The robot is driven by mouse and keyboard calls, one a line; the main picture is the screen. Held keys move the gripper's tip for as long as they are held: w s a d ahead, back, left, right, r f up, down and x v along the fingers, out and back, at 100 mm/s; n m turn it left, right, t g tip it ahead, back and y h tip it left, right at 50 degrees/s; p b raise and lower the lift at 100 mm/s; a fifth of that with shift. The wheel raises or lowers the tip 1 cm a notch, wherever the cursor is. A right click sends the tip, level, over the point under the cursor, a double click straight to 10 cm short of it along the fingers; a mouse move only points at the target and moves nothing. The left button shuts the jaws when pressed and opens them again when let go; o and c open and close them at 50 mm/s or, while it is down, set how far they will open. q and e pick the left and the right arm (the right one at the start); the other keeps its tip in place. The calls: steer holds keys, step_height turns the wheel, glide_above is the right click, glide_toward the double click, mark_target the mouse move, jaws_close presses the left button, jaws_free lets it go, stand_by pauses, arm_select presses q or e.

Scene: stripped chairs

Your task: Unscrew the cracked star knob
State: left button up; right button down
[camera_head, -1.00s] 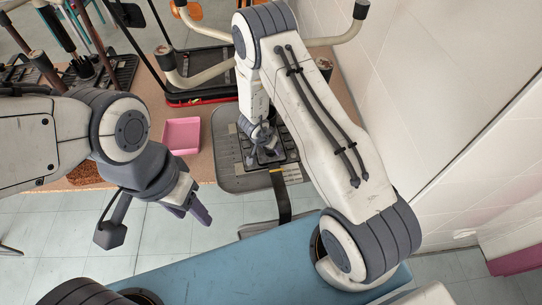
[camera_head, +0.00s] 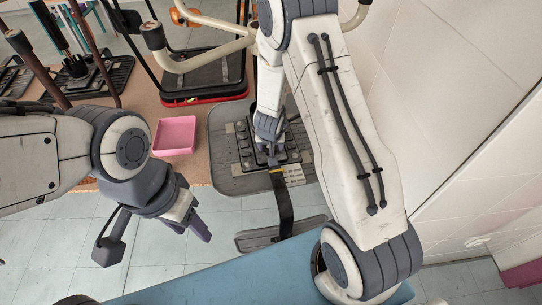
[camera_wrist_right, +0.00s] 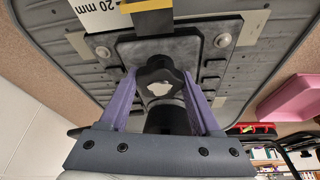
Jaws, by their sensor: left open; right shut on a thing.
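The star knob (camera_wrist_right: 160,95) is black and lobed, with a pale patch on its face. It sits on a stem at the dark square plate (camera_wrist_right: 212,50) under the upturned grey chair seat (camera_head: 225,178). My right gripper (camera_wrist_right: 158,78) has its two purple fingers on either side of the knob and is shut on it. In the head view my right gripper (camera_head: 270,145) is small and partly hidden by its own wrist. My left gripper (camera_head: 190,224) is open and empty, over the floor in front of the bench. I cannot make out the crack itself.
A pink tray (camera_head: 174,136) lies on the brown bench top (camera_head: 140,98) left of the seat. A dark bent bar (camera_head: 285,205) reaches from the seat toward the blue surface (camera_head: 265,268) in front. A tiled wall (camera_head: 450,130) bounds the right side.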

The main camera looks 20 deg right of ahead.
steer(key=shift+w, duration=0.15)
steer(key=shift+f+n+b, duration=0.15)
steer(key=shift+n+b, duration=0.25)
steer(key=shift+b, duration=0.35)
steer(key=n+y+b, duration=0.1)
steer(key=n+b, duration=0.1)
steer(key=b, duration=0.2)
steer(key=shift+b, duration=0.3)
steer(key=n+y+b, duration=0.1)
steer(key=n+b, duration=0.3)
steer(key=b, duration=0.8)
steer(key=shift+y, duration=0.3)
steer(key=shift+d+n+b, duration=0.1)
steer(key=shift+n+b, duration=0.3)
steer(key=shift+b, duration=0.65)
steer(key=shift+r, duration=0.2)
steer(key=shift+n, duration=0.3)
